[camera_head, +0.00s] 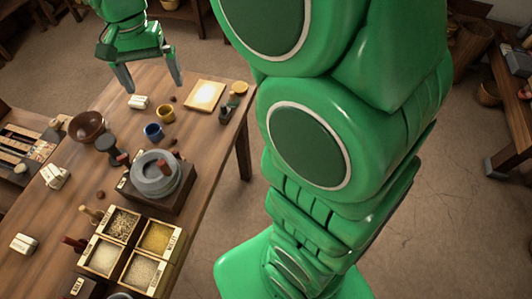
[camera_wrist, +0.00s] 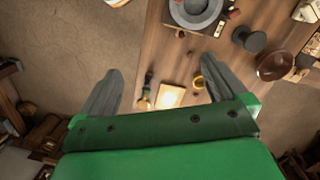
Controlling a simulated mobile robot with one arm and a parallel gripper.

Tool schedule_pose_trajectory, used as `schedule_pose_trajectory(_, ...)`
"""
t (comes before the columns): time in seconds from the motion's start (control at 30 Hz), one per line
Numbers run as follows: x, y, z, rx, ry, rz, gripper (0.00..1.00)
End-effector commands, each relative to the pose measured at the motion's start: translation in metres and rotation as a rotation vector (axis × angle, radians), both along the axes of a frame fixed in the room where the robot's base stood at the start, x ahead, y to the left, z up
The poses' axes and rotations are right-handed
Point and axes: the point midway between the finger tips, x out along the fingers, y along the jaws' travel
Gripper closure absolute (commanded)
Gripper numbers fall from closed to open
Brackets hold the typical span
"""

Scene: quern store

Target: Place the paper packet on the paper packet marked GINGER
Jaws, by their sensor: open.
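My gripper (camera_head: 155,86) is open and empty above the far end of the table; its two spread fingers also show in the wrist view (camera_wrist: 163,66). One small white paper packet (camera_head: 138,102) lies on the table just below the left finger in the head view. A second white packet (camera_head: 54,175) lies near the table's left side. A third pale packet (camera_head: 24,243) lies at the lower left. Their markings are too small to read, so I cannot tell which says GINGER.
Bare wood lies between the left packets.

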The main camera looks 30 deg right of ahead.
Motion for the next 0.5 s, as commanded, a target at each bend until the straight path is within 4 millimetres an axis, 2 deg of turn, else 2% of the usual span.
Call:
schedule_pose_trajectory(0.2,-0.051,-0.039,0.0,0.006,0.011,0.078,0.01)
schedule_pose_trajectory(0.5,-0.124,-0.082,-0.007,0.016,0.027,0.186,0.01)
